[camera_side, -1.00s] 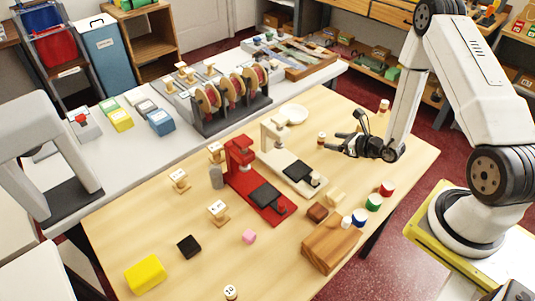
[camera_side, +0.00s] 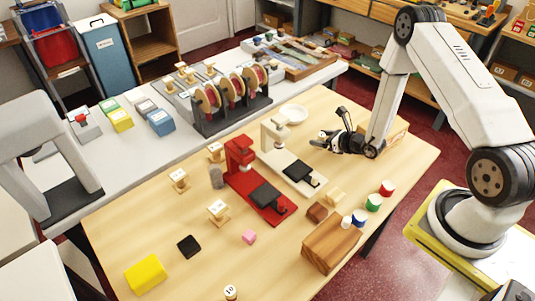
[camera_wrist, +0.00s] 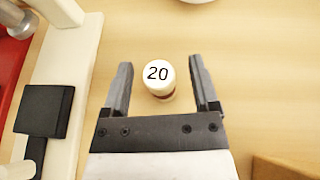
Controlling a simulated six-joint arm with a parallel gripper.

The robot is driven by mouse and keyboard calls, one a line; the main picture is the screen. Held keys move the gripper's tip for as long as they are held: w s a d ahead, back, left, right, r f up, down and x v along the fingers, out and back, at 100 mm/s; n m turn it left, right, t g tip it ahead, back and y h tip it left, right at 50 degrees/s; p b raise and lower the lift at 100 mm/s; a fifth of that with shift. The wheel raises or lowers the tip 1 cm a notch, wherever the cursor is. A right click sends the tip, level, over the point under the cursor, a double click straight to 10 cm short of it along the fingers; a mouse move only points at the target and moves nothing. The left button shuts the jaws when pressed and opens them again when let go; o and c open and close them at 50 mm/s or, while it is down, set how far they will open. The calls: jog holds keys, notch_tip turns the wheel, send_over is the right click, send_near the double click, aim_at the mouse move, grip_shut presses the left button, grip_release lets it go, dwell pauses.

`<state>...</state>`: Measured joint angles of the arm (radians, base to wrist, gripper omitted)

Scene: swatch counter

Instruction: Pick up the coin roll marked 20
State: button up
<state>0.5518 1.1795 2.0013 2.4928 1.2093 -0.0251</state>
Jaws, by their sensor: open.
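The coin roll marked 20 (camera_wrist: 158,78) stands upright on the wooden table, with a white top and a dark red band on its side. In the wrist view it sits between the two fingers of my gripper (camera_wrist: 160,66), with a gap on both sides. The fingers are open and hold nothing. In the side view my gripper (camera_side: 330,131) is low over the table, right of the cream press, and largely covers the roll. Another coin roll, marked 10 (camera_side: 230,292), stands at the table's front edge.
The cream press (camera_side: 290,167) and red press (camera_side: 240,160) stand left of my gripper. A white dish (camera_side: 293,114) lies behind. A wooden block (camera_side: 330,244) and red, green and blue-sided rolls stand toward the front right. Bare table lies around the coin roll.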

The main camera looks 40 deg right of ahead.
aim_at(322, 135)
dwell(0.3)
grip_shut()
jog(key=shift+r, duration=0.1)
jog(key=shift+r, duration=4.9)
